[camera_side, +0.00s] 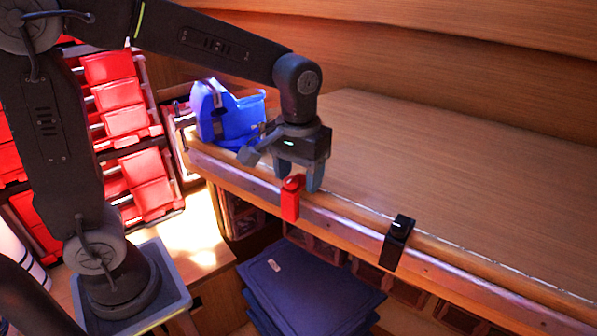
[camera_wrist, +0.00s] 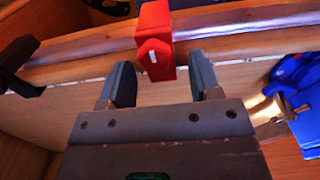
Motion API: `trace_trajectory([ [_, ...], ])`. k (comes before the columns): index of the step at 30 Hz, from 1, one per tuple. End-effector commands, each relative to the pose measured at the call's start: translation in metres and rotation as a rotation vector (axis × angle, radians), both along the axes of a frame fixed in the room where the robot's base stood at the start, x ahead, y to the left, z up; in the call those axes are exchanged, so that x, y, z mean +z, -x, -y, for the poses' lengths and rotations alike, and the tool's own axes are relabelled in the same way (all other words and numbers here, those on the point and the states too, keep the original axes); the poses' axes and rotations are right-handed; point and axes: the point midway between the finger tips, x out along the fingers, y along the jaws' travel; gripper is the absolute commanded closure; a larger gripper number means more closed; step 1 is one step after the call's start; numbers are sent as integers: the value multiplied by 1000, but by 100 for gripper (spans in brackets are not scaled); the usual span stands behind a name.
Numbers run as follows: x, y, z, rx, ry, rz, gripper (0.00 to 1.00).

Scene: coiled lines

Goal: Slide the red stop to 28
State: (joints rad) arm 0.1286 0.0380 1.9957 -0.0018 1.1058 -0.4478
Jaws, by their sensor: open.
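The red stop (camera_side: 291,198) sits on the metal rail (camera_side: 345,226) along the front edge of the wooden bench. My gripper (camera_side: 299,184) is open right at the stop, its fingers pointing down. In the wrist view the red stop (camera_wrist: 154,42), with a white mark on its face, lies ahead of and between the two open fingers (camera_wrist: 162,80). A gap shows on both sides of it. A black stop (camera_side: 397,242) sits on the same rail, farther right in the side view. I cannot read any scale numbers.
A blue object (camera_side: 228,115) stands at the bench's left end, behind my gripper. Red bins (camera_side: 125,122) are stacked at the left. Dark blue folded items (camera_side: 310,285) lie below the rail. The bench top (camera_side: 440,165) is clear.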

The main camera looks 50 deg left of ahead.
Motion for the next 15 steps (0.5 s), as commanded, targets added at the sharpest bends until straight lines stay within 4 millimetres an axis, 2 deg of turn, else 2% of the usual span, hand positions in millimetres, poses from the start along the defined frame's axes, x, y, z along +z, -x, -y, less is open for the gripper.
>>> trace_trajectory([
  [2, 0, 0, 0, 0, 0, 0, 43],
  [15, 1, 0, 0, 0, 0, 0, 84],
])
